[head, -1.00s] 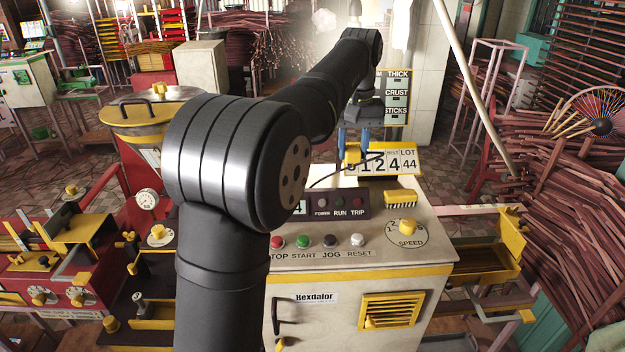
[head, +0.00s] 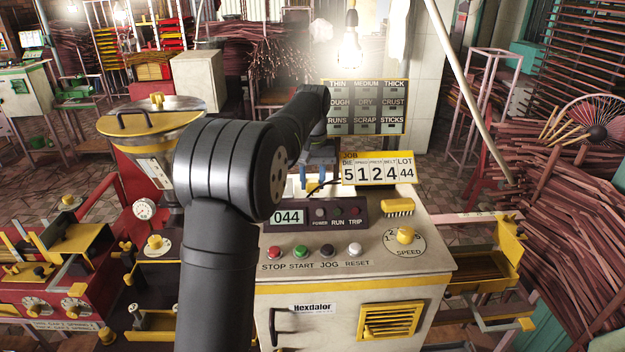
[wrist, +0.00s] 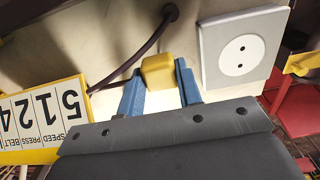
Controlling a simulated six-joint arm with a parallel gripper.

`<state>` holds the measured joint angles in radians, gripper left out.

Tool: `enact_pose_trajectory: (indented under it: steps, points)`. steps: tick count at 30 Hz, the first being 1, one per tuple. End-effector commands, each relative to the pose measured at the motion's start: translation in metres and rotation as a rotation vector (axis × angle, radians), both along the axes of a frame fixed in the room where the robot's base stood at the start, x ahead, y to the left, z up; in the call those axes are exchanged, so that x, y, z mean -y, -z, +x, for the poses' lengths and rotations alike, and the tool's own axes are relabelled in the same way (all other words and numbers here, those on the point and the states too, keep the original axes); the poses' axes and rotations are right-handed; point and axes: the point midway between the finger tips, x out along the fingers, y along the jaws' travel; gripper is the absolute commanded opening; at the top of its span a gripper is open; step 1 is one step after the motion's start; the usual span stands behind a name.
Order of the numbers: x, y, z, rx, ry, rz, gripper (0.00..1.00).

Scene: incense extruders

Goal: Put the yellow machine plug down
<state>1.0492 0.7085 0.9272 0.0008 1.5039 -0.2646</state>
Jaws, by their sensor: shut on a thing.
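The yellow machine plug (wrist: 158,71) is a small block held between the two blue fingers of my gripper (wrist: 160,78) in the wrist view. In the head view my gripper (head: 320,176) is behind the control panel, left of the job sign, and I cannot make out the plug there. A dark cable (wrist: 135,62) runs from a round hole in the pale surface past the plug; whether it joins the plug I cannot tell. A pale socket plate (wrist: 243,46) with two holes is to the right of the plug in the wrist view, apart from it.
The job sign (head: 377,169) stands close to the right of my gripper. A yellow brush (head: 398,207) and the speed knob (head: 405,235) are on the cabinet top (head: 435,262). A board with labelled slots (head: 365,106) is behind. Red machine parts (wrist: 300,95) show at the wrist view's right.

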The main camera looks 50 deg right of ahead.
Motion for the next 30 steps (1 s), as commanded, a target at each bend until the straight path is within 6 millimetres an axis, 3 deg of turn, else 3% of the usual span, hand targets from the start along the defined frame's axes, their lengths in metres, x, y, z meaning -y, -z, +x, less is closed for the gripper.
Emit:
enact_pose_trajectory:
  steps: [22, 23, 24, 26, 30]
  points:
    - [0.0, 0.012, 0.0, 0.001, 0.0, -0.001, 0.0]
    - [0.0, 0.012, 0.0, 0.001, 0.0, -0.001, 0.38]
    - [0.0, 0.013, 0.0, 0.001, 0.0, -0.001, 0.46]
    - [0.0, 0.012, 0.0, 0.001, 0.0, -0.001, 0.54]
    - [0.0, 0.012, 0.0, 0.001, 0.0, -0.001, 0.54]
